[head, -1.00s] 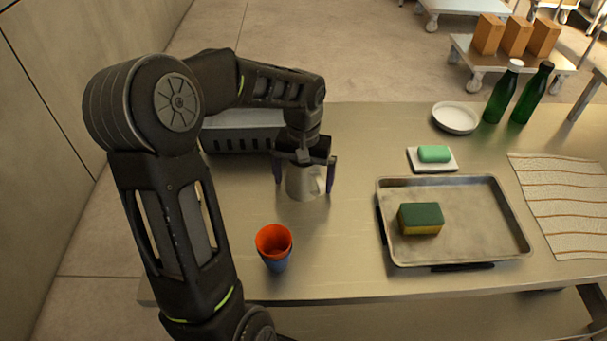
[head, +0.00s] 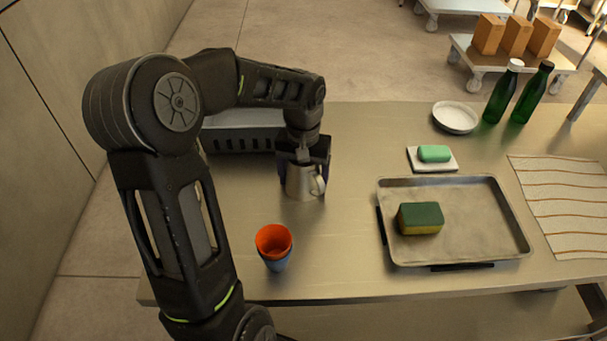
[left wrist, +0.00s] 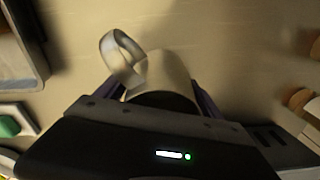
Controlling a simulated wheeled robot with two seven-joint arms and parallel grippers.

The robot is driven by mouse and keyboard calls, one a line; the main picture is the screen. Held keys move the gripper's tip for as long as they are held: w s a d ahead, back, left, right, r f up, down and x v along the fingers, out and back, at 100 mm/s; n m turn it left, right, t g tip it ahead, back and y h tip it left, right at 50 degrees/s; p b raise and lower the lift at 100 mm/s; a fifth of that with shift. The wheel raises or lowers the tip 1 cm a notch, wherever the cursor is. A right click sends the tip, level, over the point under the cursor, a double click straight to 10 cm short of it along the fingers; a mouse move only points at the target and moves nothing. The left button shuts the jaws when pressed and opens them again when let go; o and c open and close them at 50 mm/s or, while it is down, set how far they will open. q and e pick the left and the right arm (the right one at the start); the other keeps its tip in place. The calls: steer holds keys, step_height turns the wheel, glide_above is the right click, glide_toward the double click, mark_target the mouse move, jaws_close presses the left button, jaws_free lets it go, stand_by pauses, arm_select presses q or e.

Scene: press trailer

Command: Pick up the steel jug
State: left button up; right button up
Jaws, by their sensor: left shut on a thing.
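The steel jug (head: 302,183) stands upright on the metal table, toward the left in the head view. Its handle points to the right there. My left gripper (head: 303,176) reaches down over it from above and is shut on the jug's body, one finger on each side. In the left wrist view the jug (left wrist: 168,76) shows between the fingers of the left gripper (left wrist: 160,92), its handle toward the upper left. The gripper's body hides part of the jug's top. My right gripper is not in view.
A grey slotted crate (head: 240,138) stands close behind the jug. An orange and blue cup (head: 273,247) stands in front. A tray (head: 470,225) with a sponge (head: 421,218), a soap dish (head: 447,165), a white bowl (head: 455,117) and green bottles (head: 502,95) are to the right.

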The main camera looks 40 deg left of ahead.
arm_select(q)
steer(key=shift+c, duration=1)
steer(key=shift+r, duration=0.15)
step_height(320, 180, up, 10)
steer(key=shift+b, duration=0.4)
